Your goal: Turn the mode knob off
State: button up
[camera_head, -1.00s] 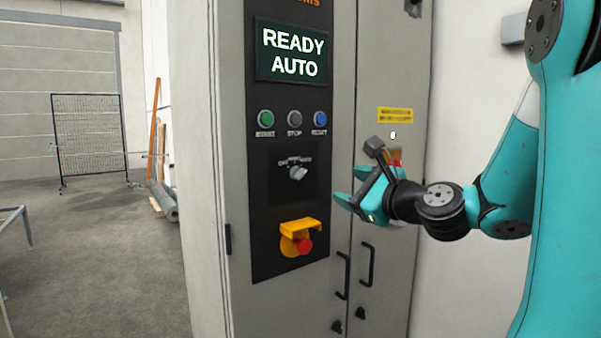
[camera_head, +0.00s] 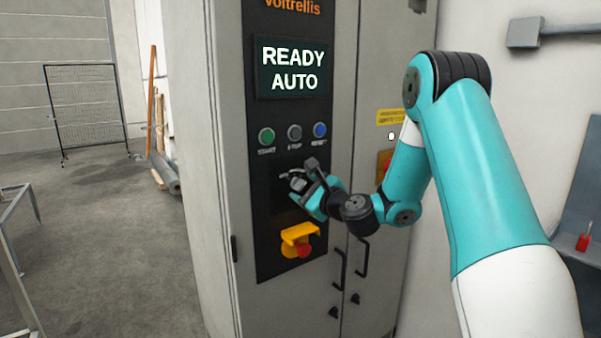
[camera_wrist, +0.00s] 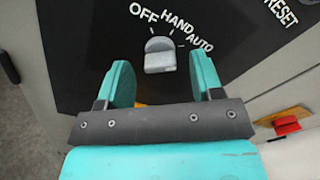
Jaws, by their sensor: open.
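The grey mode knob (camera_wrist: 160,56) sits on the black panel under an arc of OFF, HAND and AUTO labels in the wrist view. I cannot tell for sure which label it points at. The display (camera_head: 293,68) reads READY AUTO. My gripper (camera_wrist: 161,76) is open, with one teal finger on each side of the knob and gaps between. In the head view my gripper (camera_head: 299,192) is at the panel, below the buttons, and largely covers the knob.
Green start (camera_head: 267,136), grey stop (camera_head: 294,132) and blue reset (camera_head: 320,130) buttons sit above the knob. A red emergency stop (camera_head: 304,251) under a yellow guard (camera_head: 299,231) lies below. Door handles (camera_head: 363,263) stick out at lower right.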

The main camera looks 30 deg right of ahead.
aim_at(299, 185)
jog(key=shift+w+p, duration=0.4)
jog(key=shift+w, duration=0.75)
jog(key=c, duration=0.9)
